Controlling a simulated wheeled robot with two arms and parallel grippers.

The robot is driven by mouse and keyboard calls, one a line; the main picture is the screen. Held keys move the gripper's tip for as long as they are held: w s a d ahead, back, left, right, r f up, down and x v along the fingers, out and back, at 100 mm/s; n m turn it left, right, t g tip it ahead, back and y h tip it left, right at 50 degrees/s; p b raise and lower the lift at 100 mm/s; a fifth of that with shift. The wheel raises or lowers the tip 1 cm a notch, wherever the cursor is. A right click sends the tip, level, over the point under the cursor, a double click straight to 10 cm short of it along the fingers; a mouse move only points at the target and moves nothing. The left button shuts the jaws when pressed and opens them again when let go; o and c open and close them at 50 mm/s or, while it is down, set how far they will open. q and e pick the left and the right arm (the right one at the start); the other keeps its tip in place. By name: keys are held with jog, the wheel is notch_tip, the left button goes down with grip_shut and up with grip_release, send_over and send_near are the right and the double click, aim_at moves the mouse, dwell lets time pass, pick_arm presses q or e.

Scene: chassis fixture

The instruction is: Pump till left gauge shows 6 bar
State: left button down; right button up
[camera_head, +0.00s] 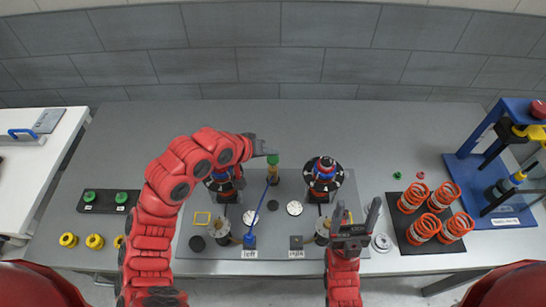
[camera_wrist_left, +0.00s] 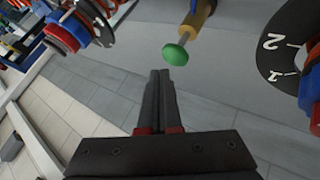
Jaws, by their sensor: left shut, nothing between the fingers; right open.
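The pump (camera_head: 273,177) has a green knob (camera_head: 272,160) on top and stands on the grey fixture plate. In the left wrist view the knob (camera_wrist_left: 175,54) and the tan pump body (camera_wrist_left: 199,22) are just beyond the fingertips, with a gap. My left gripper (camera_head: 268,148) is shut and empty beside the knob. A blue hose (camera_head: 262,210) runs from the pump to a blue block by the "left" label (camera_head: 249,254). Two white round dials, one at left (camera_head: 250,217) and one at right (camera_head: 294,208), lie on the plate; readings are too small. My right gripper (camera_head: 361,222) is open and empty.
Two black-and-red units, left (camera_head: 221,182) and right (camera_head: 324,174), flank the pump. Orange springs (camera_head: 424,227) sit on a black tray at right, beside a blue press (camera_head: 477,175). Green parts (camera_head: 121,198) and yellow rings (camera_head: 94,241) are at left.

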aim_at(274, 159)
pick_arm(q)
jog(key=shift+f, duration=0.1)
dwell(0.5)
jog(key=shift+f, duration=0.3)
jog(key=shift+f+b, duration=0.85)
jog(key=shift+f, duration=0.45)
dwell(1.0)
jog(key=shift+r, duration=0.15)
dwell(0.3)
jog(key=shift+r+p, duration=1.15)
jog(key=shift+r, duration=0.45)
jog(key=shift+r+p, duration=1.6)
jog(key=shift+r, duration=0.9)
